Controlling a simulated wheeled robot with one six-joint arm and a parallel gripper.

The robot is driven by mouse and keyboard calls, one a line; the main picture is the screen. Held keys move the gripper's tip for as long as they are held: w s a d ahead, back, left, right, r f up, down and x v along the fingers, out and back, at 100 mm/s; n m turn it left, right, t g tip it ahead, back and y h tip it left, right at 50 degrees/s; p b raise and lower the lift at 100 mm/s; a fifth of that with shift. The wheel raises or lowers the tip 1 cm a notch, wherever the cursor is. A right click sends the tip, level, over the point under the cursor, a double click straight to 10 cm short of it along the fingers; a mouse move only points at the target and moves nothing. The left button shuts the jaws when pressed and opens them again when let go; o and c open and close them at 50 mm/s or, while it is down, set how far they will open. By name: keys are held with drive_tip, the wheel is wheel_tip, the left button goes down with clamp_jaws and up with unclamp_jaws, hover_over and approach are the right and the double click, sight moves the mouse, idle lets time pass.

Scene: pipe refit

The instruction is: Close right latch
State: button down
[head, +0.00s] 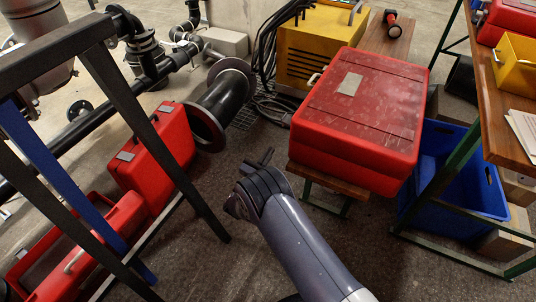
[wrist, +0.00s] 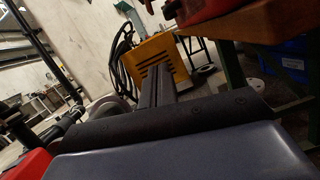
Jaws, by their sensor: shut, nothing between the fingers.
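A large closed red case (head: 362,108) with a pale label on its lid rests on a small wooden stool (head: 325,180) in the head view. A small light metal piece (head: 314,79), perhaps a latch or handle, sits at the case's upper left edge. I cannot make out a right latch or its state. My gripper (head: 265,157) is shut and empty, apart from the case, just left of its near left corner. In the wrist view my gripper (wrist: 156,75) points toward a yellow box, with part of a red case (wrist: 192,10) at the top.
A yellow slatted box (head: 315,45) with black cables stands behind. A black flanged pipe (head: 222,105) and a dark frame (head: 115,85) are at left. A wooden bench (head: 500,88) and blue crate (head: 455,200) are at right. Bare floor surrounds my gripper.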

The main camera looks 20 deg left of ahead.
drive_tip(key=w+d+r+b, duration=0.1)
drive_tip(key=w+r+b, duration=0.1)
drive_tip(key=w+r, duration=0.3)
drive_tip(key=shift+x, duration=0.9)
